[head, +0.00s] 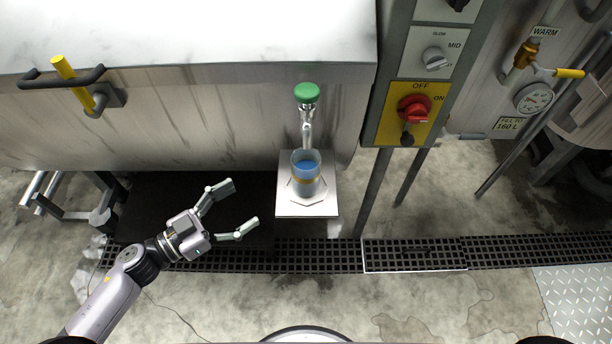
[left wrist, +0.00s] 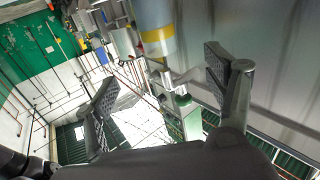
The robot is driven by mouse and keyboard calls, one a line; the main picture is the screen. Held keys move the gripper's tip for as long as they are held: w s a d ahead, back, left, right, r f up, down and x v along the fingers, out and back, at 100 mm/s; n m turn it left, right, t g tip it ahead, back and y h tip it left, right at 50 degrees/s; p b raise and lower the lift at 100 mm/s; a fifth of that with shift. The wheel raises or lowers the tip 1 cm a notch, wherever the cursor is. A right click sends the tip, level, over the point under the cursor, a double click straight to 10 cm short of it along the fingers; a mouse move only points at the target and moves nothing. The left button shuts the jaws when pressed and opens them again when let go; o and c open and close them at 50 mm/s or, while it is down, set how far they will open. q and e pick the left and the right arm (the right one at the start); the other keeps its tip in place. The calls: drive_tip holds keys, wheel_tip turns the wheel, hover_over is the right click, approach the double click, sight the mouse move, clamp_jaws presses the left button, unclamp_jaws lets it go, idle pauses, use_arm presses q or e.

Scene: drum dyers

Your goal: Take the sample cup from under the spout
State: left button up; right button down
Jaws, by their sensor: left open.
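The sample cup (head: 306,188) is a clear cup with blue liquid and a yellow band. It stands upright on a small pale shelf (head: 323,207), below the spout (head: 307,134) with the green knob (head: 307,92). My left gripper (head: 240,208) is open and empty, to the left of the cup, with its fingers pointing toward it and a gap between. In the left wrist view the cup (left wrist: 158,38) shows at the top, between and beyond the open fingers (left wrist: 160,72). My right gripper is not in view.
The steel dyeing drum (head: 200,115) stands behind, with a black handle (head: 62,78) at the left. A control panel (head: 425,75) with a red switch (head: 414,107) is right of the spout. A floor grate (head: 415,254) runs in front. The floor nearest me is mostly clear.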

sight(295, 173)
use_arm(q)
drive_tip(key=x, duration=0.3)
drive_tip(key=p+x, duration=0.1)
drive_tip(key=x, duration=0.7)
drive_tip(key=shift+s+d+r, duration=0.1)
drive_tip(key=shift+s+r, duration=0.05)
drive_tip(key=shift+r, duration=0.1)
drive_tip(key=x, duration=0.6)
drive_tip(key=shift+d+f+p, duration=0.2)
drive_tip(key=shift+d+p, duration=0.1)
drive_tip(key=shift+p, duration=0.05)
drive_tip(key=shift+a, duration=0.1)
drive_tip(key=shift+c, duration=0.4)
drive_tip(key=shift+c, duration=0.6)
drive_tip(key=c, duration=1.1)
